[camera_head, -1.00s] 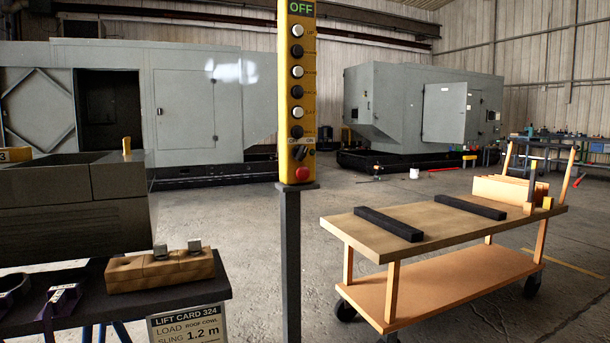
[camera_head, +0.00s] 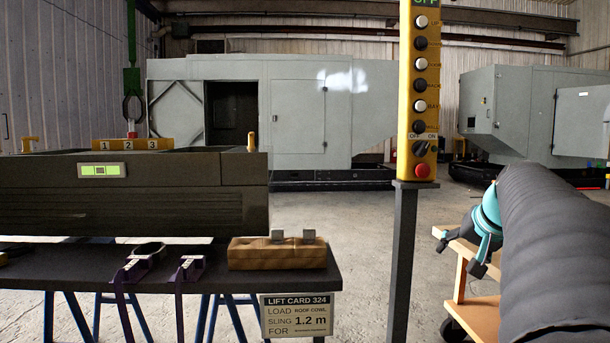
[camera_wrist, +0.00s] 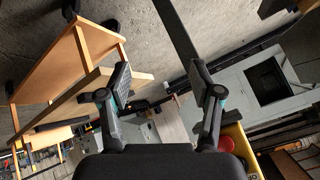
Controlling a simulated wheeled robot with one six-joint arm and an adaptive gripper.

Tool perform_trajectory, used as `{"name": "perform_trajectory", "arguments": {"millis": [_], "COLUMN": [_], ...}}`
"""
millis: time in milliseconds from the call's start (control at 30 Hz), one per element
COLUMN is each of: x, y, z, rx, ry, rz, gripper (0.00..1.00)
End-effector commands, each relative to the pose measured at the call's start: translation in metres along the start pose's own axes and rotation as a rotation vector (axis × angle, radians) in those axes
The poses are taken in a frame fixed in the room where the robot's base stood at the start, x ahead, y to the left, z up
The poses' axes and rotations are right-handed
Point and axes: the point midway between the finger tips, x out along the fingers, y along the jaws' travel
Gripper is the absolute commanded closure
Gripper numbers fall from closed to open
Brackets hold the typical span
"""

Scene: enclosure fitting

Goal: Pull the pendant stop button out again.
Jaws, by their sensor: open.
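The yellow pendant (camera_head: 406,100) stands upright on a dark post (camera_head: 404,260), right of centre in the head view. Its red stop button (camera_head: 423,171) sits at the bottom, below a rotary switch (camera_head: 420,149) marked OFF and ON. Whether the button is in or out is hard to tell. My gripper (camera_head: 472,256) is to the right of the post, lower than the button. In the wrist view its two fingers (camera_wrist: 158,80) are spread with nothing between them. The red button (camera_wrist: 225,142) shows there beside the right finger's base, against the yellow pendant (camera_wrist: 239,143).
A wooden cart (camera_head: 460,283) stands behind my gripper. Open floor lies behind the post.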

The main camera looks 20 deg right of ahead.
Motion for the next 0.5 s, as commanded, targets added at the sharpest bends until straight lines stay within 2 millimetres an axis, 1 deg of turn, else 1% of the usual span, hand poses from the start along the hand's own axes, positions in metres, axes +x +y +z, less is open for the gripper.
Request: {"name": "perform_trajectory", "arguments": {"millis": [33,67,100,133,167,200,267,300,333,400,433,467,500], "x": [-0.006,-0.011,-0.019,-0.027,-0.034,-0.045,-0.061,-0.073,-0.083,-0.105,-0.112,-0.117,-0.116], "y": [0.008,0.009,0.009,0.007,0.004,-0.004,-0.02,-0.032,-0.041,-0.06,-0.067,-0.073,-0.074], "z": [-0.029,-0.045,-0.065,-0.08,-0.093,-0.109,-0.128,-0.137,-0.143,-0.152,-0.154,-0.156,-0.154], "rx": [0.008,0.007,0.001,-0.009,-0.021,-0.043,-0.085,-0.115,-0.138,-0.19,-0.213,-0.233,-0.251], "ry": [0.047,0.072,0.107,0.136,0.161,0.194,0.24,0.267,0.287,0.331,0.345,0.355,0.351], "rz": [-0.021,-0.038,-0.063,-0.082,-0.103,-0.132,-0.176,-0.204,-0.224,-0.263,-0.278,-0.294,-0.304], "gripper": [0.35,0.35,0.35,0.35,0.35,0.35,0.35,0.35,0.35,0.35,0.35,0.35,0.35]}}
